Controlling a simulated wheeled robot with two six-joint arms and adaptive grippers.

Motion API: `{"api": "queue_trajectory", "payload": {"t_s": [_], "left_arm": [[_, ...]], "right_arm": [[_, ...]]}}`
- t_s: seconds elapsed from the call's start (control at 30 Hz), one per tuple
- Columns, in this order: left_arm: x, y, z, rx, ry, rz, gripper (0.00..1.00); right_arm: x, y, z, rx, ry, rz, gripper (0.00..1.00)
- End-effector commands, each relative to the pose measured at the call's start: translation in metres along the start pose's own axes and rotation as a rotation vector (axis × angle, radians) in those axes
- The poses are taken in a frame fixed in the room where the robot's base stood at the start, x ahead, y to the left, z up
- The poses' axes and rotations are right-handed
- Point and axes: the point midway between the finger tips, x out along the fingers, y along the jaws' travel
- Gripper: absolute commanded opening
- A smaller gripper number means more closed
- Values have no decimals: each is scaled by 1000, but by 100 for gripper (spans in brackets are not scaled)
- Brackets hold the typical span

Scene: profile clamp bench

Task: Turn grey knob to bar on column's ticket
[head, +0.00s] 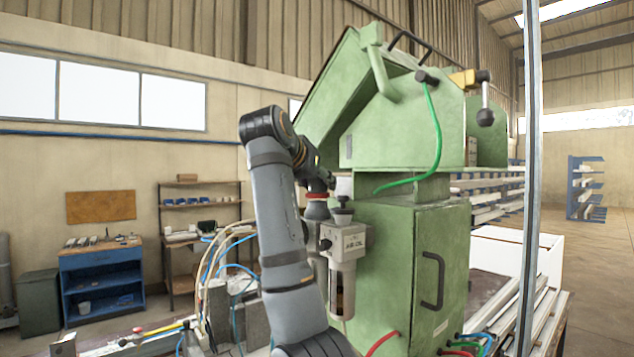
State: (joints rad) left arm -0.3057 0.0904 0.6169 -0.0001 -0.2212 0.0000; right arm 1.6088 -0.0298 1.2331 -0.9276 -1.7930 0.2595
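An air unit (343,240) marked "AIR OIL", with a clear bowl below, is on the left side of the green column (388,265). A dark grey knob (342,214) stands on its top. Left of it is a grey round part (317,210) with a red ring, which could be another knob. My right gripper (318,188) is directly above this part, pointing down; I cannot tell whether it touches, and its fingers are too small and dark to read. A small pale patch behind the knob could be a ticket, but no writing is readable. My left gripper is out of view.
My arm hides part of the unit's left side. Hoses (215,265) and grey blocks stand left of it. A green hose (437,125) and a ball-ended lever (485,105) are on the machine's head. A thin upright post (530,180) stands at right.

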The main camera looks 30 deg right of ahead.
Motion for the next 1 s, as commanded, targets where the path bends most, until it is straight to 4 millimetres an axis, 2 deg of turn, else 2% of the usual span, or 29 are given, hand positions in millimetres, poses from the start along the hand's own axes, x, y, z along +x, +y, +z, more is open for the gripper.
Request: {"api": "queue_trajectory", "payload": {"t_s": [0.03,0.23,0.37,0.5,0.6,0.97,1.0], "left_arm": [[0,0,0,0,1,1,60],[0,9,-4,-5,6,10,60],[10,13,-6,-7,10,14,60],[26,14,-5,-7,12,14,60],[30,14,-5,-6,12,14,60],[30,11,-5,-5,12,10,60],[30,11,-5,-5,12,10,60]], "right_arm": [[0,0,0,0,0,0,34],[0,0,0,0,0,1,8],[2,1,3,-14,-1,-40,8],[2,2,4,-62,1,-163,8],[2,1,2,-92,0,-227,8],[0,0,0,-108,-1,-259,8],[0,0,0,-108,-1,-259,45]]}}
